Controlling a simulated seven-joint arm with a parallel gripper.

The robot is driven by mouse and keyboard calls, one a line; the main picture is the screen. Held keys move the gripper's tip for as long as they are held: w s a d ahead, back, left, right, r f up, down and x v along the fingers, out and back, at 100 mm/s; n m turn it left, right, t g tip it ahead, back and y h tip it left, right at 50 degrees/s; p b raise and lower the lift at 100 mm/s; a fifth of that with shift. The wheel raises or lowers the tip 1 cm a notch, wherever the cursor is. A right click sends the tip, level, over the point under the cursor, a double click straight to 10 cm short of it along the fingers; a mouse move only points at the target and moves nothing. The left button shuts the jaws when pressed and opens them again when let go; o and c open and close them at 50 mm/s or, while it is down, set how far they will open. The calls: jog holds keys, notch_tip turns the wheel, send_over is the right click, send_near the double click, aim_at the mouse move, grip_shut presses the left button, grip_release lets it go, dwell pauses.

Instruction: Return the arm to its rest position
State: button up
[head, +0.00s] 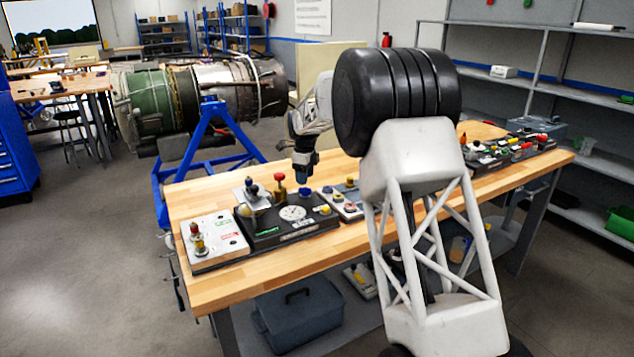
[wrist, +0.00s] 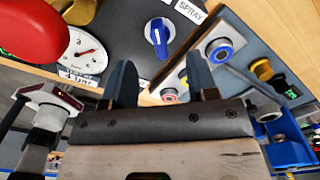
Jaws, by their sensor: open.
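My gripper (head: 304,172) points down over the workbench, just above the black control box (head: 265,237) with the dial gauge (head: 292,213). In the wrist view its two dark fingers stand apart with nothing between them (wrist: 161,80). A blue knob with a white pointer (wrist: 158,36) lies just beyond the fingertips, and the fingers do not hold it. In the head view the blue knob (head: 306,193) is directly under my gripper. My arm reaches over the bench, and its large black joint and white lattice link hide part of the bench.
A red knob (wrist: 38,28) stands close at the left in the wrist view. A white panel (head: 215,240) and a grey panel (head: 347,199) flank the box. More control panels (head: 510,148) are farther right. A turbine (head: 195,92) on a blue stand (head: 208,140) is behind the bench.

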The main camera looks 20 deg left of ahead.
jog(key=s+d+r+n, duration=0.2)
jog(key=s+d+r, duration=0.35)
jog(key=d, duration=0.35)
jog(key=s+d+r+n, duration=0.3)
jog(key=s+d+r, duration=0.3)
jog(key=d, duration=0.4)
jog(key=s+d+r+n+t, duration=0.1)
jog(key=s+d+r+n, duration=0.45)
jog(key=s+d, duration=0.85)
jog(key=s+d+n+t, duration=0.1)
jog(key=s+d+n, duration=0.1)
jog(key=s+d, duration=0.55)
jog(key=s+d+n, duration=0.1)
jog(key=s+d, duration=0.4)
jog(key=s, duration=0.6)
jog(key=s+d+f+n, duration=0.2)
jog(key=s+f, duration=0.1)
jog(key=s, duration=0.6)
jog(key=s+d+f+n, duration=0.3)
jog(key=s, duration=0.6)
jog(key=shift+s+d+f+t, duration=0.15)
jog(key=shift+d+f+t, duration=0.05)
jog(key=shift+d+t, duration=0.1)
